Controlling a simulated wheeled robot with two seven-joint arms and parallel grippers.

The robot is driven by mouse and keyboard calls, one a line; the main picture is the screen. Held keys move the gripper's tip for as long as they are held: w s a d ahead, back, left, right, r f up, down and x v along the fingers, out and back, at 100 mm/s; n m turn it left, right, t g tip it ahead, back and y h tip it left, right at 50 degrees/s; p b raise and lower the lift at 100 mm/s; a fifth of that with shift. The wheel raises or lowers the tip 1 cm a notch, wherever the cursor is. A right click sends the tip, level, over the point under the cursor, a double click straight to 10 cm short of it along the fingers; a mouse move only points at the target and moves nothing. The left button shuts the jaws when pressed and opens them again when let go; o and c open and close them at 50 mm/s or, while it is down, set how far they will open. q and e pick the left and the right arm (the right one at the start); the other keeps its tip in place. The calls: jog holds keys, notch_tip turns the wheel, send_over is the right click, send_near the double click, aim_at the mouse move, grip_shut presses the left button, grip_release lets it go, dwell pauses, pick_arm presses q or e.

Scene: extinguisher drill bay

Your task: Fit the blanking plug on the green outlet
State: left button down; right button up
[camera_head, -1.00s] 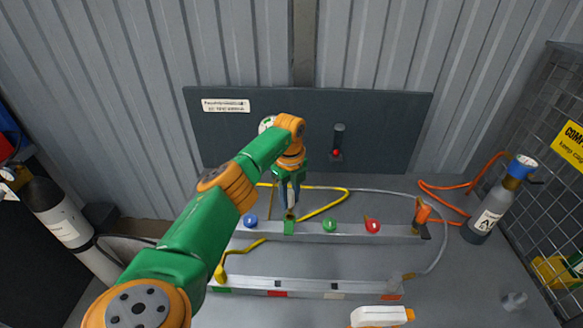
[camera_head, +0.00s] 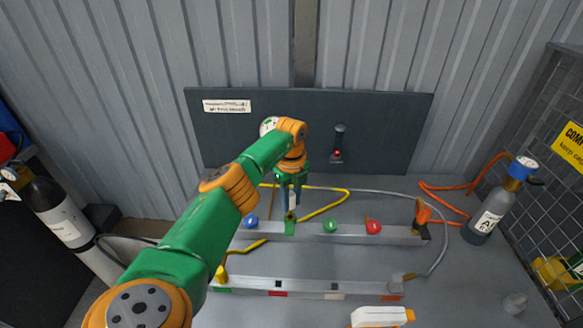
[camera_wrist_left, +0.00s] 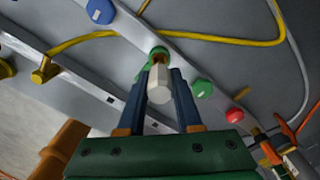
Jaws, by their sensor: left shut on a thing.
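I cannot tell whether the plug is seated or only lined up. My right gripper is not in view.
A blue knob (camera_head: 250,221), a green knob (camera_head: 330,226) and a red knob (camera_head: 373,226) flank the outlet along the rail (camera_head: 310,236). A yellow hose (camera_head: 325,207) loops behind. A grey cylinder (camera_head: 487,215) stands right; a white bottle (camera_head: 375,317) lies in front.

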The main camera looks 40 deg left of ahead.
aim_at(291, 214)
pick_arm(q)
jog(key=shift+f, duration=0.1)
dwell(0.5)
jog(key=shift+f+b, duration=1)
jog(key=shift+f, duration=0.15)
jog(key=shift+s+f+b, duration=0.1)
jog(key=shift+f+b, duration=0.45)
jog(key=shift+f, duration=0.2)
dwell(0.5)
jog(key=c, duration=0.5)
grip_release()
